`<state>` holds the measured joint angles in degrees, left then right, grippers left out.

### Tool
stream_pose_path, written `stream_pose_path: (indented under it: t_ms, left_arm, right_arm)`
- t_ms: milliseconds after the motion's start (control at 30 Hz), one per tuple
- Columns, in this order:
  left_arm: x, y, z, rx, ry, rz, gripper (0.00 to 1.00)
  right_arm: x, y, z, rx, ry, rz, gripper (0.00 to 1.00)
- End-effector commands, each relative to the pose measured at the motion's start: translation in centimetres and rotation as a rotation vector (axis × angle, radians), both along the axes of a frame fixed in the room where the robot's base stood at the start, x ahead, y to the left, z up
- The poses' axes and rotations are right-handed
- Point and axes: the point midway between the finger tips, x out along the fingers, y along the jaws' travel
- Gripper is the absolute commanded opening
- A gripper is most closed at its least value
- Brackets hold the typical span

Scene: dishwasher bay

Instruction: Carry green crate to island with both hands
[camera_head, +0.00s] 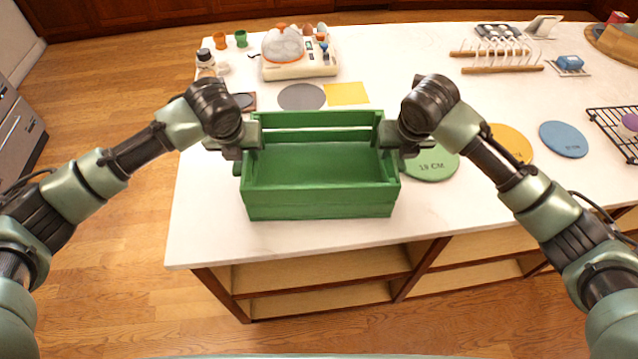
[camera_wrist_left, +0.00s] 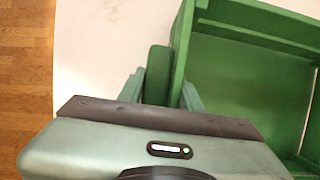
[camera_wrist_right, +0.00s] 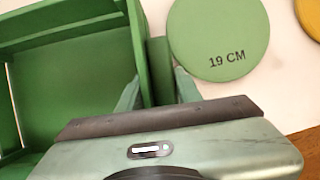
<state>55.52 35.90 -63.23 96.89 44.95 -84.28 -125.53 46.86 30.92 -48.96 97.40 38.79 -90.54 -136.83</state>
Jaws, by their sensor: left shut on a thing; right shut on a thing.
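The empty green crate (camera_head: 318,205) is at the near edge of the white-topped island (camera_head: 205,235), between my two grippers. My left gripper (camera_head: 246,150) is shut on the crate's left end; in the left wrist view its fingers (camera_wrist_left: 160,92) close around a green piece at the crate's side. My right gripper (camera_head: 388,148) is shut on the crate's right end; in the right wrist view its fingers (camera_wrist_right: 158,88) close around a similar piece. The crate looks level. I cannot tell whether its bottom touches the island top.
A green disc (camera_head: 432,163) marked 19 CM lies right beside the crate. A grey disc (camera_head: 302,97) and yellow square (camera_head: 346,93) lie behind it. Yellow (camera_head: 512,145) and blue (camera_head: 563,139) discs, a wooden rack (camera_head: 497,57) and a wire rack (camera_head: 622,128) are farther right.

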Motion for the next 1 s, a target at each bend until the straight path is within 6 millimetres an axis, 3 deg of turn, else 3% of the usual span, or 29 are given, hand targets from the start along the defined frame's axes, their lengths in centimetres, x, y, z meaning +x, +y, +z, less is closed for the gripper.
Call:
stream_pose_path:
  t_ms: [33, 100, 467, 633, 1000]
  left_arm:
    - [0.0, 0.1, -0.2, 0.002, -0.001, 0.002, 0.4]
    - [0.0, 0.1, -0.1, 0.001, 0.0, 0.002, 0.56]
    - [-0.1, 0.0, 0.2, 0.0, -0.001, 0.0, 0.56]
    - [-0.9, 0.0, 2.4, 0.0, -0.004, -0.002, 0.56]
    - [-3.8, -0.1, 9.3, 0.001, -0.005, -0.001, 0.56]
  right_arm:
    - [0.0, -0.2, -0.2, -0.003, 0.0, -0.003, 0.4]
    - [0.0, -0.1, -0.1, -0.002, 0.0, -0.003, 0.56]
    - [0.0, 0.0, -0.1, -0.001, 0.0, 0.0, 0.56]
    - [0.0, 0.0, -0.1, 0.0, 0.0, 0.0, 0.56]
    - [0.0, 0.0, -0.1, 0.0, 0.0, 0.0, 0.56]
